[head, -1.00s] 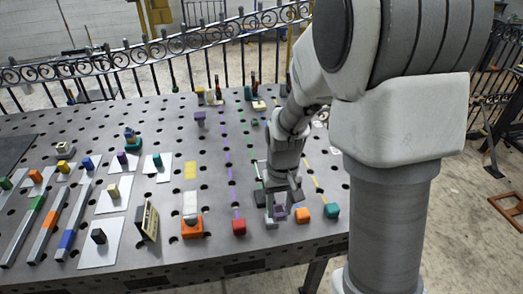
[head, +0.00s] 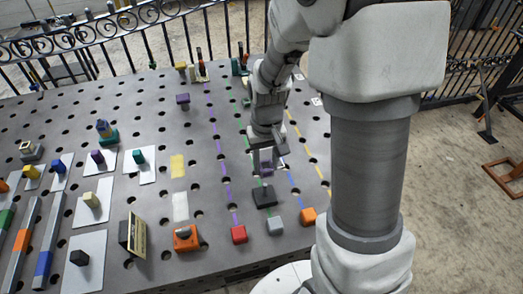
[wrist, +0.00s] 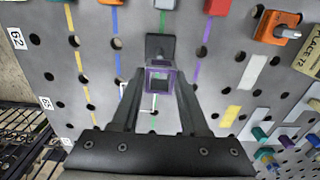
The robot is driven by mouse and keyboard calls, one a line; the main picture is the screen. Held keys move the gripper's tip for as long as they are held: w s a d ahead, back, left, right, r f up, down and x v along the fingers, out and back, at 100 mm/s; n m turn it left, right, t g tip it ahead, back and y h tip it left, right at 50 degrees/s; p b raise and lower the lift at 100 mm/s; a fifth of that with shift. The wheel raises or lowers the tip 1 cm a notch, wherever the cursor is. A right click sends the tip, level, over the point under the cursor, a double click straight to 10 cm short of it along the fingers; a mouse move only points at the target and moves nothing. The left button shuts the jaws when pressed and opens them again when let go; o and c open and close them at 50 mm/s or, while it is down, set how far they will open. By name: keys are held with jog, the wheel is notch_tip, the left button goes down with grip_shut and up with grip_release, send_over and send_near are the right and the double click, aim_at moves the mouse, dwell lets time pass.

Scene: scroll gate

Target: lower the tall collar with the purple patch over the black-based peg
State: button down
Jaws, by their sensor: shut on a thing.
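My gripper (head: 266,156) is shut on the tall collar with the purple patch (head: 267,167). In the wrist view the collar (wrist: 159,86) is a square hollow piece with a purple rim, held between my fingertips (wrist: 158,82). The black base (head: 264,198) sits on the green line, nearer the table's front edge than the collar in the head view.
A red block (head: 239,234), a grey block (head: 275,226) and an orange block (head: 308,216) stand along the front edge near the black base. An orange holder (head: 186,238) stands to the left. The table around the green line is otherwise mostly clear.

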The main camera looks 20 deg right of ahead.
jog(key=shift+w, duration=0.25)
jog(key=b, duration=0.4)
send_over(265, 185)
jog(key=shift+f, duration=2.4)
jog(key=shift+w+f+b, duration=0.1)
jog(key=shift+f+b, duration=1.15)
jog(key=shift+f, duration=0.45)
jog(key=shift+c, duration=1.7)
grip_release()
